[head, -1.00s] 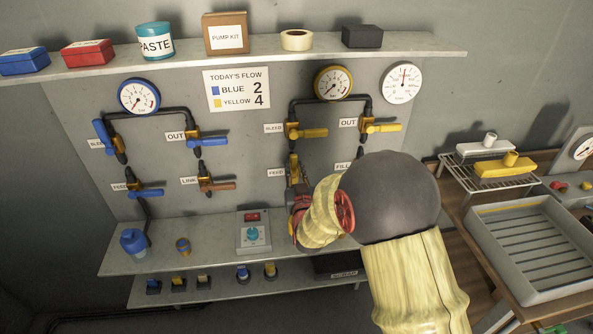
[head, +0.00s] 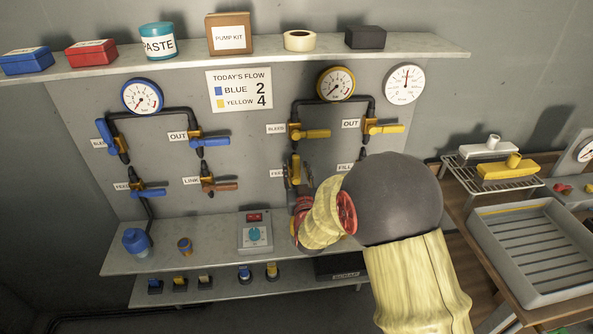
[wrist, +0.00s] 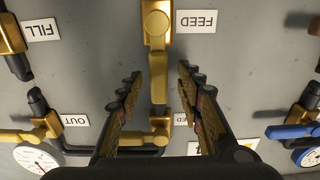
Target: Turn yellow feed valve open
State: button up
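The yellow feed valve (head: 295,170) is on the right pipe group of the wall panel, left of my arm. Its yellow handle stands upright along the pipe. In the wrist view, which is upside down, the feed valve (wrist: 157,22) is at the top centre beside its FEED label. Its handle runs down the picture between my fingers. My gripper (wrist: 158,78) is open around the handle, with a visible gap on both sides. In the head view my gripper (head: 297,194) is at the valve, and my wrist hides its lower part.
The yellow bleed valve (head: 308,133) and out valve (head: 382,127) sit above, handles sideways. The fill valve is mostly hidden by my arm in the head view. A shelf (head: 180,255) with a control box (head: 255,236) lies below. Blue valves are on the left.

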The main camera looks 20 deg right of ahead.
jog(key=v, duration=1.2)
jog(key=s+a+r+n+g+y+p, duration=0.1)
jog(key=s+a+r+n+g+y, duration=0.1)
jog(key=s+a+r+g+y, duration=0.4)
jog(key=s+a+r+g, duration=0.1)
jog(key=s+r+g, duration=0.1)
jog(key=s, duration=0.8)
jog(key=s+a+r+n+g+h+p, duration=0.1)
jog(key=s+a+r+g, duration=0.1)
jog(key=s, duration=0.9)
jog(key=shift+r+g, duration=0.4)
jog(key=shift+g, duration=0.5)
